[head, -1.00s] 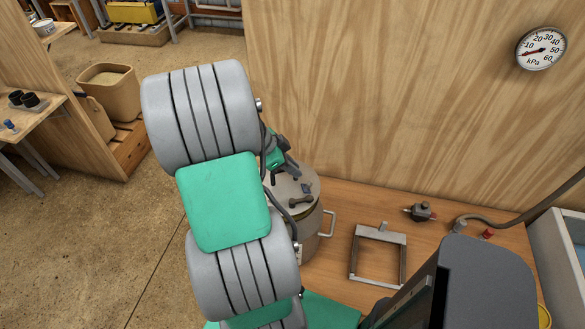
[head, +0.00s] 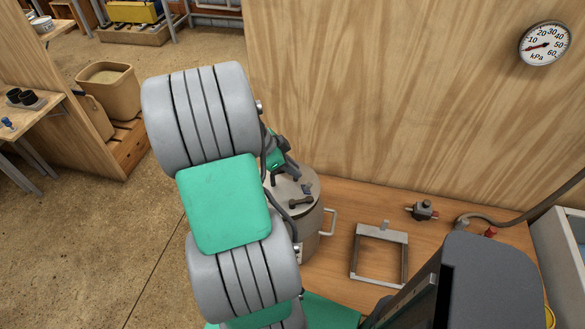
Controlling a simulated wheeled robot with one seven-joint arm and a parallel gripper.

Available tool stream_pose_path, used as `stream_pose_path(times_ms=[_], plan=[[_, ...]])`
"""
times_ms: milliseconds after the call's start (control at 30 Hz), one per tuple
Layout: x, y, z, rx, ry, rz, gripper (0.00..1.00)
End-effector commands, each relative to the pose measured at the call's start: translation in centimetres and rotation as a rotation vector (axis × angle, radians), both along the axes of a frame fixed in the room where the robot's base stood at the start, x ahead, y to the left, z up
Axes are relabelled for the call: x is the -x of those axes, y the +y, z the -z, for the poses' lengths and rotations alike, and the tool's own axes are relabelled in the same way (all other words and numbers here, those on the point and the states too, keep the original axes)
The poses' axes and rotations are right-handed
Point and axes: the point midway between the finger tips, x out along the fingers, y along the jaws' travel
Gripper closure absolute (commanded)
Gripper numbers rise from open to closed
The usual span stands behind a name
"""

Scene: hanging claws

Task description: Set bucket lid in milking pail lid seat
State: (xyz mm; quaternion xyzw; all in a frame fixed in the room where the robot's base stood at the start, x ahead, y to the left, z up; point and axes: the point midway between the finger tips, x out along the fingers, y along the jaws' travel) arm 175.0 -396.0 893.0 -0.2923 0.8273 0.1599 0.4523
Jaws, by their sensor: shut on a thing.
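The milking pail (head: 311,243) is a grey metal can with a side handle, standing on the wooden bench partly behind my arm. The bucket lid (head: 309,188) is a round, pale metal disc with dark fittings on it, at the top of the pail. My gripper (head: 291,176) is above the lid and shut on it, though its fingertips are small and partly hidden. My arm covers the left part of the lid and pail. I cannot tell whether the lid lies flat in its seat or sits slightly above it.
A square metal frame (head: 354,256) lies on the bench (head: 335,276) right of the pail. A small dark valve fitting (head: 422,210) and a grey hose (head: 510,221) are farther right. A wooden wall with a pressure gauge (head: 545,44) rises behind. A grey basin (head: 563,245) stands at the right edge.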

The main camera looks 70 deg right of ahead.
Motion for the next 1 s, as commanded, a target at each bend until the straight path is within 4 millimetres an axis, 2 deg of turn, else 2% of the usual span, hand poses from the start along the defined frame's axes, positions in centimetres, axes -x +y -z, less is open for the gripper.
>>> stream_pose_path(times_ms=[500, 533, 800, 833, 1000], plan=[[0.0, -0.1, 1.4, 0.003, -0.001, 0.0, 1.0], [0.0, -0.1, 1.3, 0.004, -0.002, 0.001, 0.86], [0.0, 0.0, 1.3, 0.001, -0.001, 0.0, 0.64], [0.0, 0.0, 1.3, 0.001, -0.001, 0.0, 0.61], [0.0, 0.0, 1.3, 0.0, 0.0, 0.0, 0.61]])
